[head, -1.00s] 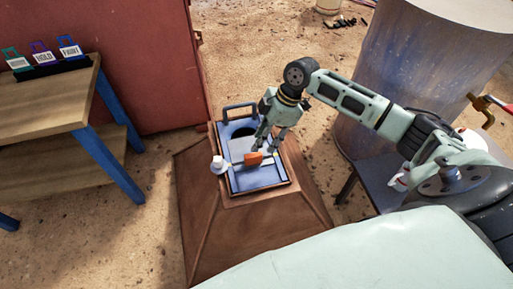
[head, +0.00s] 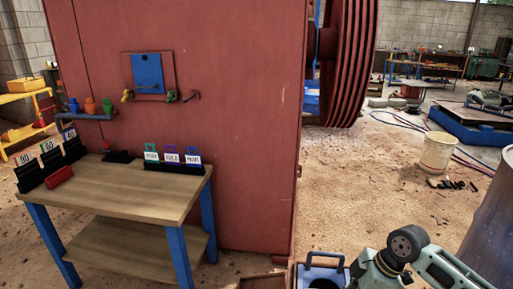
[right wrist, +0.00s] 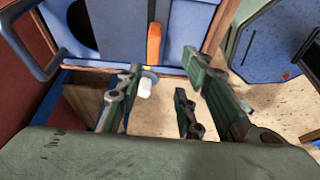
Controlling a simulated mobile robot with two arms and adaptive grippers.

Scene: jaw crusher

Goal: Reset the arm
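My right arm (head: 408,250) shows at the bottom right of the head view, its fingers cut off by the lower edge. In the right wrist view my right gripper (right wrist: 157,95) is open, fingers apart. A white knob (right wrist: 145,88) shows between and beyond the fingers; I cannot tell any contact. Ahead of them is a blue panel (right wrist: 118,28) with an orange handle (right wrist: 154,42). The panel's handled end (head: 318,268) shows at the bottom of the head view. My left gripper is not in view.
A wooden table (head: 120,195) with label holders stands at the left, before a large red machine (head: 230,110). A metal drum (head: 490,235) stands at the right edge. A white bucket (head: 437,152) is on the floor. Open sandy floor lies between.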

